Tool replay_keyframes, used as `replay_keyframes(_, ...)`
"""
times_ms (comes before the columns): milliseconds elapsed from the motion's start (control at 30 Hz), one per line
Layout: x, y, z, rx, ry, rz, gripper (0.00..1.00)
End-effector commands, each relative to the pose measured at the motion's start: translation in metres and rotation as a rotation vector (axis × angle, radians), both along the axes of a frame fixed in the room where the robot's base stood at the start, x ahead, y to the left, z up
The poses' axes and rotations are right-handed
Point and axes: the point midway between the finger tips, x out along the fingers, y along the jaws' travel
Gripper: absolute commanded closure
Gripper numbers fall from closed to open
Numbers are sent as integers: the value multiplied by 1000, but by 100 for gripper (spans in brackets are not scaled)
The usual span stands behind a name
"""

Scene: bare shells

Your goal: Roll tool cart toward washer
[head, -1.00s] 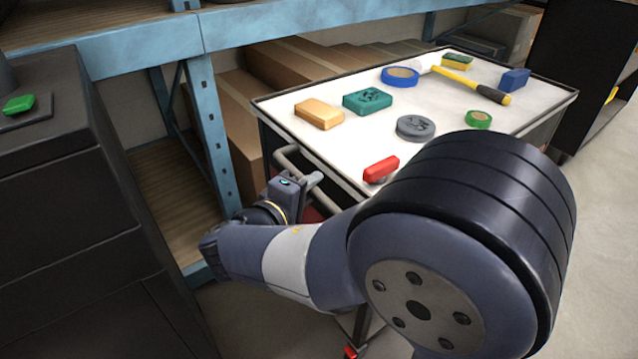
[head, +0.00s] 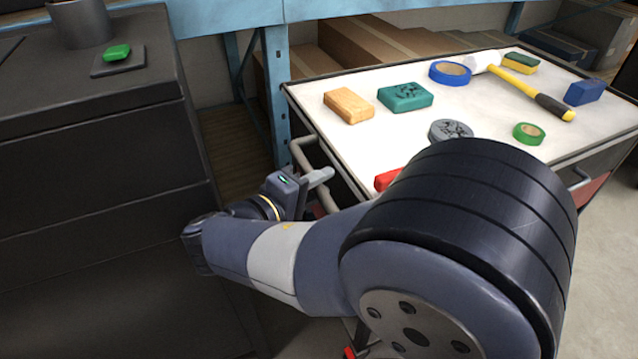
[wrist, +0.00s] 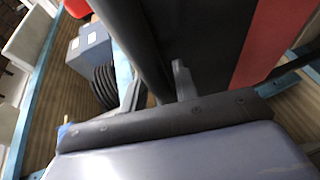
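The tool cart (head: 312,115) stands at centre right in the head view, its white top carrying tools and blocks. A grey bar handle (head: 301,142) sticks out from its near left end. My gripper (head: 318,180) is at this handle and appears shut on it; my own arm hides part of the grip and the cart's near side. In the wrist view the fingers (wrist: 158,88) are close around a dark bar, with the cart's black and red side (wrist: 215,40) beside it. I cannot identify a washer in either view.
A blue rack (head: 278,85) with cardboard boxes (head: 370,45) stands behind the cart. Open floor (head: 610,235) shows at right.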

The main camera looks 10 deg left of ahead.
Motion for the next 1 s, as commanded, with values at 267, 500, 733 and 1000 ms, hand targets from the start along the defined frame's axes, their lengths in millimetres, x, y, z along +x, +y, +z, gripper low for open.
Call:
replay_keyframes(267, 0, 0, 0, 0, 0, 0, 59)
replay_keyframes(500, -7, 5, 3, 0, 0, 1, 59)
replay_keyframes(733, -40, 28, 12, 0, 0, 5, 59)
replay_keyframes(1000, -78, 52, 19, -1, -1, 3, 59)
